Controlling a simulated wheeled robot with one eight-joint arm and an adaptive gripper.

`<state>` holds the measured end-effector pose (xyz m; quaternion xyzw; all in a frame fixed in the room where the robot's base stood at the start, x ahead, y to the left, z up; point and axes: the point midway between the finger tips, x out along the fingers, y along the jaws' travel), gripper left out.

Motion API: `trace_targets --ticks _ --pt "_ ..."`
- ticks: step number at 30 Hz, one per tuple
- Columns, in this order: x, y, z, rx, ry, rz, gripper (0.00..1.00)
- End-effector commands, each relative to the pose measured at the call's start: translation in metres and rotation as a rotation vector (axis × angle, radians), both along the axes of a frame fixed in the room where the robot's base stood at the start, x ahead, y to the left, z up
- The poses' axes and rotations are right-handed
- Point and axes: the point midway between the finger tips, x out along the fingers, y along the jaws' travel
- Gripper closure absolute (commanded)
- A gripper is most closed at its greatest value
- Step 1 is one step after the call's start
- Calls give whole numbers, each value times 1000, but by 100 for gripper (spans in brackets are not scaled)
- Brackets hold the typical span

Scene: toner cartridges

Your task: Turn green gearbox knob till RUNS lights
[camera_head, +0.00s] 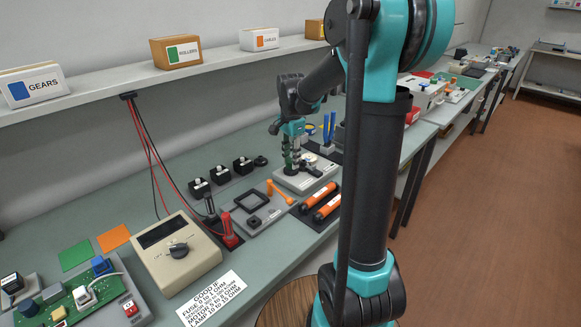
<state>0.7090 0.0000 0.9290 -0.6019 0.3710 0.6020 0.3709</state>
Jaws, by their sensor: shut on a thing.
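The gearbox unit (318,176) is a light grey block with raised parts, standing on the bench right of centre. A small green upright part, which looks like the green knob (288,157), shows on its left side under my gripper. My gripper (290,150) points down from my teal and black arm and is shut around this green part. The fingers hide much of the knob, so its angle cannot be told. The RUNS light is too small to make out, and I cannot tell whether it is lit.
Two orange-and-black cartridges (320,202) lie just in front of the gearbox. A grey tray with an orange-handled tool (280,193) is to its left. Small black blocks (221,175) stand behind. A beige meter (177,252) and a green circuit board (75,302) are at front left.

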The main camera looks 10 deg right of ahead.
Motion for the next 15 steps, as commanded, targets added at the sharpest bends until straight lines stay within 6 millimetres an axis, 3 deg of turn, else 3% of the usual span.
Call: trace_targets --ticks 15 --pt "0 0 0 0 0 -542 88"
